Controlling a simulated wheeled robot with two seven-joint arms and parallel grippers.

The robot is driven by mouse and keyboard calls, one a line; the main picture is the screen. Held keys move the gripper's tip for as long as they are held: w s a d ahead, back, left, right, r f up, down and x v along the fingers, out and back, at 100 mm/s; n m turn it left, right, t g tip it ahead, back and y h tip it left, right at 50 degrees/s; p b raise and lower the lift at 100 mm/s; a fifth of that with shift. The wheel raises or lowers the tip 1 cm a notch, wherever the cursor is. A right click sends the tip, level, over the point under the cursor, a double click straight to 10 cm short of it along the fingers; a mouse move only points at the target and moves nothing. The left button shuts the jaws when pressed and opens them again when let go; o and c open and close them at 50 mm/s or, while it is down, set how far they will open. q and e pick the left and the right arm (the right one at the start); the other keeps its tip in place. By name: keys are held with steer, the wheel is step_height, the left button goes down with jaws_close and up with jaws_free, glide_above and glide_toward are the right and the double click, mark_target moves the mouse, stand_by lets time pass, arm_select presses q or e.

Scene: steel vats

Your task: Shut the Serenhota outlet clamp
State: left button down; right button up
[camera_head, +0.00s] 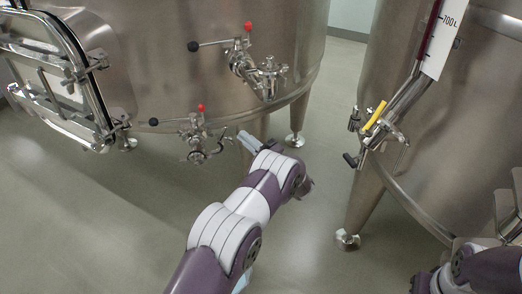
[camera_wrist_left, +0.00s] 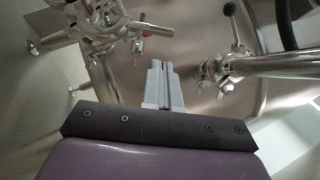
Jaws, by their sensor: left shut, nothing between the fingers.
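No name label is readable, so I cannot tell which outlet is the Serenhota one. The left vat (camera_head: 160,60) has an upper outlet valve (camera_head: 265,78) and a lower outlet valve (camera_head: 196,140), each with red-knobbed and black-knobbed levers. My left gripper (camera_head: 248,141) is shut and empty, just right of the lower valve, apart from it in the picture. In the left wrist view its fingers (camera_wrist_left: 165,75) lie together between a steel clamped fitting (camera_wrist_left: 105,25) on the left and a pipe with a clamp (camera_wrist_left: 222,72) on the right. Whether either clamp is shut is unclear.
A right vat (camera_head: 450,130) carries a scale tube and a fitting with a yellow handle (camera_head: 375,114). An open-framed hatch (camera_head: 60,80) is at the far left. Vat legs (camera_head: 298,115) stand near my left arm. The grey floor (camera_head: 110,220) is clear at lower left.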

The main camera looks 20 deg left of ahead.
mark_target(234, 143)
arm_select(q)
steer(key=shift+s+a+r, duration=0.4)
steer(key=shift+s+a, duration=0.05)
steer(key=shift+a, duration=0.15)
steer(key=shift+s+a+r, duration=0.4)
steer(key=shift+a, duration=0.15)
steer(key=shift+r, duration=0.15)
steer(key=shift+s+a+r+n+g+h+p, duration=0.35)
steer(key=shift+r+n+p, duration=0.3)
steer(key=shift+p, duration=0.65)
steer(key=s+a+r+n+g+h+p, duration=0.1)
steer(key=s+a+r+n+h+p, duration=0.2)
steer(key=p, duration=0.4)
steer(key=s+a+n+h+p, duration=0.25)
steer(key=a+n+p, duration=0.2)
steer(key=p, duration=0.25)
steer(key=s+a+f+n+t+h, duration=0.2)
steer(key=s+a+f+h, duration=0.3)
steer(key=a+f, duration=0.3)
steer(key=shift+a+f+n+h+b, duration=0.3)
steer(key=shift+f+n+h+b, duration=0.25)
steer(key=shift+h, duration=0.35)
steer(key=shift+d+r, duration=0.1)
